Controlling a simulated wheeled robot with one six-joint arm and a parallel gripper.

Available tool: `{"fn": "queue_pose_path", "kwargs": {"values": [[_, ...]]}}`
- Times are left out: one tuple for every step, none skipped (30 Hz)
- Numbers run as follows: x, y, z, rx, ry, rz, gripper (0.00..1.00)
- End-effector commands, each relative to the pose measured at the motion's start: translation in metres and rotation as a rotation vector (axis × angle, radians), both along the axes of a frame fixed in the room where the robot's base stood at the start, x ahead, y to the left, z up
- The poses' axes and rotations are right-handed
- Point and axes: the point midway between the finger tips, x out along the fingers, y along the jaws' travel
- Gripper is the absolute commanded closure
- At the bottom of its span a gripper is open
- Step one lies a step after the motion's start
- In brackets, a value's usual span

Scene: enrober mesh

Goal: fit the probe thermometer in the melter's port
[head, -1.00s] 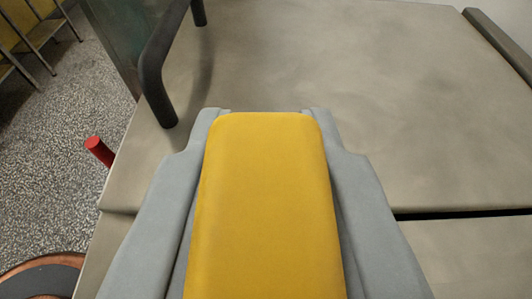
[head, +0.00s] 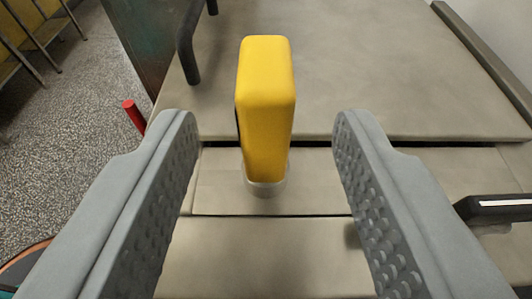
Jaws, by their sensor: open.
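The probe thermometer (head: 266,105) shows as a yellow block-shaped body. It stands upright in a round collar, the port (head: 266,186), on the grey metal top of the melter (head: 240,250). Any probe below the body is hidden. My gripper (head: 266,125) is open, with one grey dimpled finger on each side of the thermometer. There is a clear gap between each finger and the yellow body, and neither touches it.
A black bar handle (head: 188,45) rises at the upper left. Another dark handle (head: 495,208) is at the right edge. A red rod (head: 134,116) sticks out at the left edge, above the speckled floor (head: 60,130). The flat metal top behind the thermometer is clear.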

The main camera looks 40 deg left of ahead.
Motion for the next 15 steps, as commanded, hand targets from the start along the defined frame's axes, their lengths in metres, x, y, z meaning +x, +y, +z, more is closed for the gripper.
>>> {"fn": "queue_pose_path", "kwargs": {"values": [[-0.007, -0.007, 0.003, 0.000, 0.000, -0.002, 0.55], [-0.012, -0.011, 0.004, 0.000, 0.000, -0.003, 0.55], [-0.017, -0.015, 0.006, 0.000, 0.000, -0.003, 0.55], [-0.021, -0.019, 0.008, 0.000, 0.000, -0.002, 0.55], [-0.025, -0.022, 0.010, 0.000, 0.000, -0.003, 0.55], [-0.030, -0.027, 0.012, -0.001, 0.001, -0.003, 0.55], [-0.035, -0.030, 0.013, 0.000, 0.001, -0.002, 0.55], [-0.039, -0.034, 0.015, 0.000, 0.001, -0.003, 0.55], [-0.044, -0.039, 0.017, -0.001, 0.001, -0.003, 0.55], [-0.047, -0.042, 0.019, 0.000, 0.001, -0.002, 0.55], [-0.051, -0.045, 0.020, 0.000, 0.001, -0.002, 0.55], [-0.056, -0.048, 0.022, 0.000, 0.002, -0.003, 0.55], [-0.059, -0.051, 0.023, 0.001, 0.002, -0.002, 0.55], [-0.061, -0.053, 0.024, 0.001, 0.000, -0.001, 0.55], [-0.065, -0.056, 0.026, 0.001, 0.000, -0.001, 0.55]]}}
